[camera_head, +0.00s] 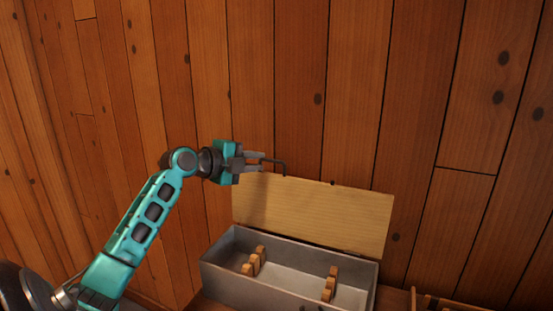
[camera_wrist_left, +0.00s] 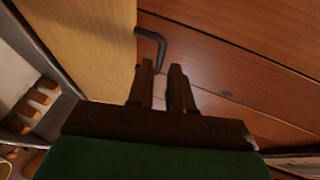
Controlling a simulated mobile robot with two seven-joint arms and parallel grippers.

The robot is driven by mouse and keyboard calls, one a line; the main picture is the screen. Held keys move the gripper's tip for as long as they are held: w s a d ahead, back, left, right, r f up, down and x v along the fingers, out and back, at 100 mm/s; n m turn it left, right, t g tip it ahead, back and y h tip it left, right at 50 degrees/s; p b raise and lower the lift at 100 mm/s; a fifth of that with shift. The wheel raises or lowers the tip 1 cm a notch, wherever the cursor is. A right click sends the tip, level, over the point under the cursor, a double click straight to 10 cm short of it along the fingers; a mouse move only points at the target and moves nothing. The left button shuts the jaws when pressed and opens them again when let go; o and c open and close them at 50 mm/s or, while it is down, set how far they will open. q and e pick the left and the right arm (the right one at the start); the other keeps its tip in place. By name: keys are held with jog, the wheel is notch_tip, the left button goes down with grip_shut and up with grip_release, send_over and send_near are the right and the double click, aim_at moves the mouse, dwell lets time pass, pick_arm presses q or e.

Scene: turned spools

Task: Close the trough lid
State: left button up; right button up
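The grey trough (camera_head: 222,272) stands against the plank wall, with its top open. Its pale wooden lid (camera_head: 315,215) is raised, standing up along the trough's back edge. A dark bent handle (camera_head: 283,165) sits at the lid's upper left edge. My left gripper (camera_head: 268,160) is beside the handle, its fingers pointing right. Whether a finger touches the handle is unclear. My right gripper is out of view.
Several wooden pegs or supports (camera_head: 332,274) stand inside the trough in two groups. A low wooden rack (camera_head: 440,302) is partly visible at the lower right. The wall rises close behind the lid. The space above the trough opening is clear.

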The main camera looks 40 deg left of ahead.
aim_at(269, 161)
pick_arm(q)
jog(key=x, duration=0.7)
jog(key=shift+w+d+f+p, duration=0.1)
jog(key=shift+w+p, duration=0.3)
jog(key=shift+c, duration=0.2)
grip_shut()
